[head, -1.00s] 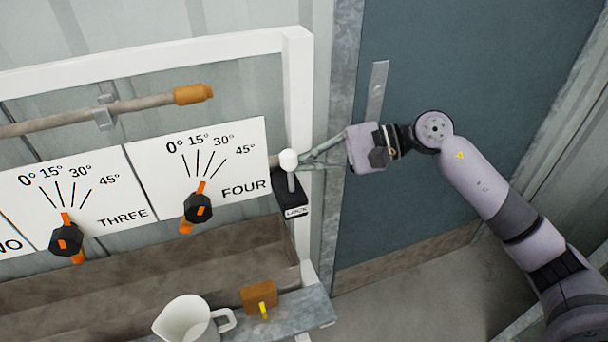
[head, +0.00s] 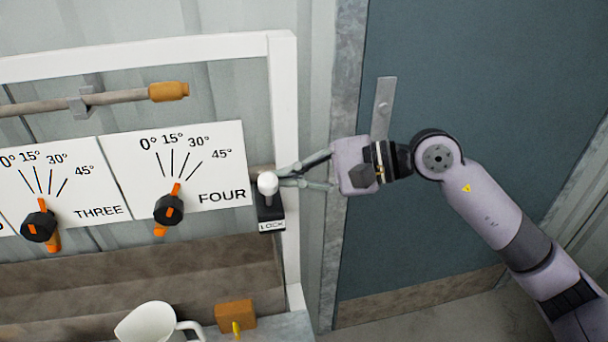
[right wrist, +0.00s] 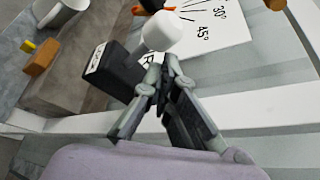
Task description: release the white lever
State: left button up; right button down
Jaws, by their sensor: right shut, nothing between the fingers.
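The white lever is a round white knob (head: 268,183) on a short stalk above a black base labelled LOCK (head: 270,213), at the right post of the white frame. My right gripper (head: 280,176) comes in from the right, shut and empty, its fingertips right beside the knob. In the right wrist view the white knob (right wrist: 160,33) lies just beyond the closed fingertips (right wrist: 158,82), with the black base (right wrist: 112,70) to their left. I cannot tell whether the fingertips touch the lever. My left gripper is not in view.
Dial panels THREE (head: 69,183) and FOUR (head: 176,160) stand left of the lever. A pipe with an orange end (head: 168,91) runs above them. A white jug (head: 148,322) and an orange block (head: 235,314) are below. A blue-grey door (head: 450,70) is behind my right arm.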

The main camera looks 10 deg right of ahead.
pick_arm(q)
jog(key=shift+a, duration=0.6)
pick_arm(e)
jog(key=v, duration=1.1)
jog(key=shift+d+r, duration=0.15)
jog(key=shift+d, duration=0.2)
